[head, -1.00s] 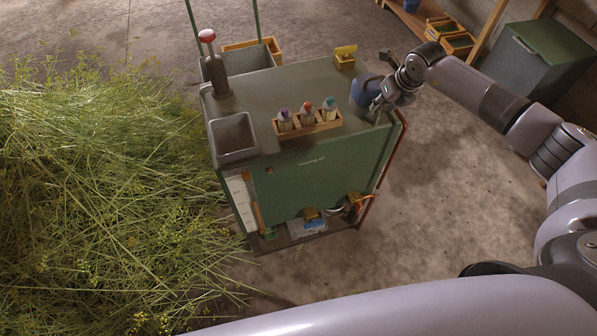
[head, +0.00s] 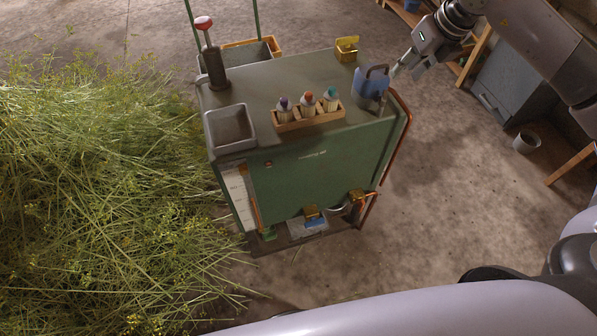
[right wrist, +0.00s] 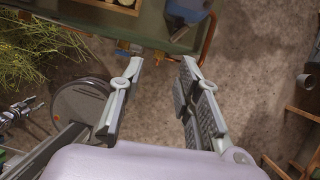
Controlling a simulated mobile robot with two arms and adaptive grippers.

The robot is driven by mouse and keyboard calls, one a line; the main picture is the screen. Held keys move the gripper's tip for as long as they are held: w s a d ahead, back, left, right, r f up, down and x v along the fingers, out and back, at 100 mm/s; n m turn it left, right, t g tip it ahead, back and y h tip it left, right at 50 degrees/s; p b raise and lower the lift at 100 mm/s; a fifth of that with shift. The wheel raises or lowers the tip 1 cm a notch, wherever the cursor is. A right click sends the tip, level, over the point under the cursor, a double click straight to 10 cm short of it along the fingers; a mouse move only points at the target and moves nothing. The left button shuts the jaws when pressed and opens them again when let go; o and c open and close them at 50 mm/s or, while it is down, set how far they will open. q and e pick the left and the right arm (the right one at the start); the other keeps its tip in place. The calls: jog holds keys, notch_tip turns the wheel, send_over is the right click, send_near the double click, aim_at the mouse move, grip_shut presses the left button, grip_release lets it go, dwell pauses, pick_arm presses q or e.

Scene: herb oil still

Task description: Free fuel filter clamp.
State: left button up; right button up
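A green still cabinet (head: 330,175) stands on the floor. Low on its front, a yellow fitting (head: 311,211) sits above a small blue and white part (head: 308,226). A second yellow fitting (head: 357,195) sits at the copper pipe (head: 394,145) near a round grey part (head: 338,208). I cannot tell which of these is the fuel filter clamp, or whether it is fastened. My right gripper (head: 402,68) is open and empty beyond the cabinet's right edge, close to a blue can (head: 371,82). Its spread fingers show in the right wrist view (right wrist: 162,68). My left gripper is out of view.
The cabinet top holds a wooden rack (head: 308,120) of several bottles, a grey tray (head: 230,129), a red-topped pump (head: 212,60) and a yellow bracket (head: 347,48). Cut herbs (head: 100,200) cover the left floor.

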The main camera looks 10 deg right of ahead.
jog(key=s+a+f+n+g+y+b, duration=0.1)
jog(key=s+a+f+y+b, duration=0.2)
jog(key=a, duration=0.5)
jog(key=s+a+f+n+g+y+b, duration=0.1)
jog(key=s+a+f+g+y+b, duration=0.1)
jog(key=a+f, duration=0.4)
jog(key=s+a+f+n+g+y+b, duration=0.1)
jog(key=s+a+f+y+b, duration=0.3)
jog(key=a, duration=0.8)
jog(key=shift+s+f+y+b, duration=0.4)
jog(key=shift+s+f+b, duration=0.3)
jog(key=shift+b, duration=0.25)
